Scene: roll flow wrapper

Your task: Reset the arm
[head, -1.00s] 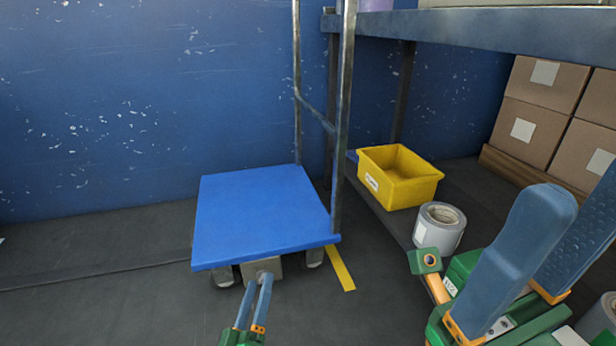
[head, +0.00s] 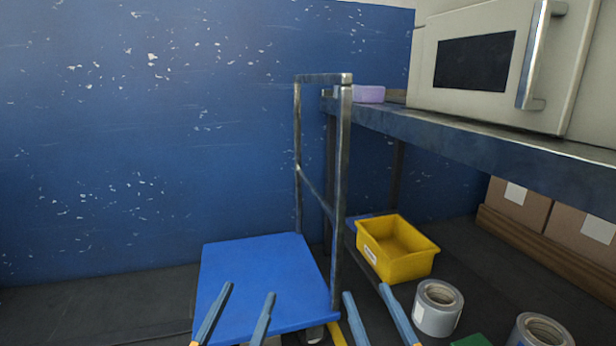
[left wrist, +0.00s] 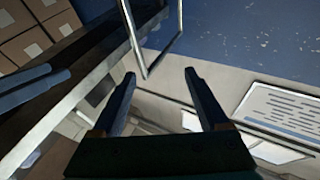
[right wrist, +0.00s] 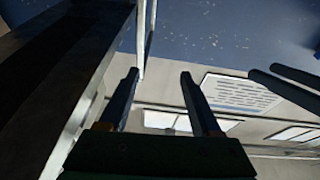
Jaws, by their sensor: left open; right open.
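My left gripper (head: 240,312) is low in the head view, in front of the blue cart's bed. Its two blue-grey fingers are spread and empty. It also shows open in the left wrist view (left wrist: 158,92). My right gripper (head: 366,312) is just to its right, past the cart's upright posts. Its fingers are apart with nothing between them, and it shows open in the right wrist view (right wrist: 160,90). Most of both arms is below the head view's edge.
A blue platform cart (head: 265,275) with a metal handle frame stands ahead. A shelf (head: 480,145) at the right carries a cream machine (head: 480,60) and a lilac item (head: 368,94).

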